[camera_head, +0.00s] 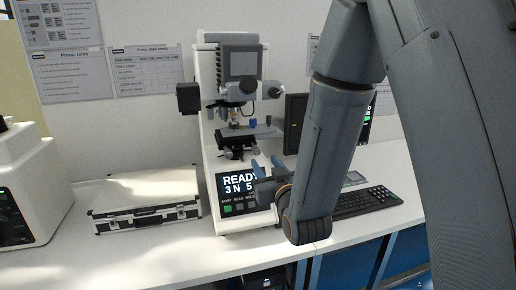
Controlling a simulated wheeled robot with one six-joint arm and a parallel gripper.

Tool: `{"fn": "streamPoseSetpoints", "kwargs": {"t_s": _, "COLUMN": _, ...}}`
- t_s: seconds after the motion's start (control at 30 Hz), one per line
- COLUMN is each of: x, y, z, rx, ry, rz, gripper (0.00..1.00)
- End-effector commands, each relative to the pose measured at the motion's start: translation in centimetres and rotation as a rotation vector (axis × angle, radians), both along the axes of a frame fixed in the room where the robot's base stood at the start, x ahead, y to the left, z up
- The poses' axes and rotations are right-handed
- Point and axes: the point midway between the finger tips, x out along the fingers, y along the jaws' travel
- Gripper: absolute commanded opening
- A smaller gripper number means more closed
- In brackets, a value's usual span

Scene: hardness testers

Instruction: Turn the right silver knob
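The white hardness tester (209,100) stands on the bench in the middle of the picture. Below its stage (250,132) are small dark and silver knobs, too small to tell apart clearly. A silver knob (248,154) shows at the right of this group. My gripper (266,163) has blue-grey fingers, which look spread apart with nothing visible between them. It is just right of and slightly below that knob, in front of the tester's base. Contact with the knob cannot be made out. My wrist and arm hide the area right of the tester.
The tester's display panel (238,187) is lit, just left of my gripper. A silver case (146,200) lies to the left, with a white machine (22,190) beyond it. A keyboard (362,202) and a dark monitor (296,122) are at the right, partly behind my arm.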

Motion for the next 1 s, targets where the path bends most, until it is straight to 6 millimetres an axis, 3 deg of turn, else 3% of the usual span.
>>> {"fn": "streamPoseSetpoints", "kwargs": {"t_s": 0.6, "x": 6.9, "y": 2.1, "z": 0.4, "rx": 0.004, "ry": -0.013, "rz": 0.002, "gripper": 0.38}}
{"fn": "streamPoseSetpoints", "kwargs": {"t_s": 0.93, "x": 7.4, "y": 2.2, "z": 0.3, "rx": 0.004, "ry": -0.012, "rz": 0.002, "gripper": 0.38}}
{"fn": "streamPoseSetpoints", "kwargs": {"t_s": 1.0, "x": 7.4, "y": 2.2, "z": 0.3, "rx": 0.004, "ry": -0.012, "rz": 0.002, "gripper": 0.3}}
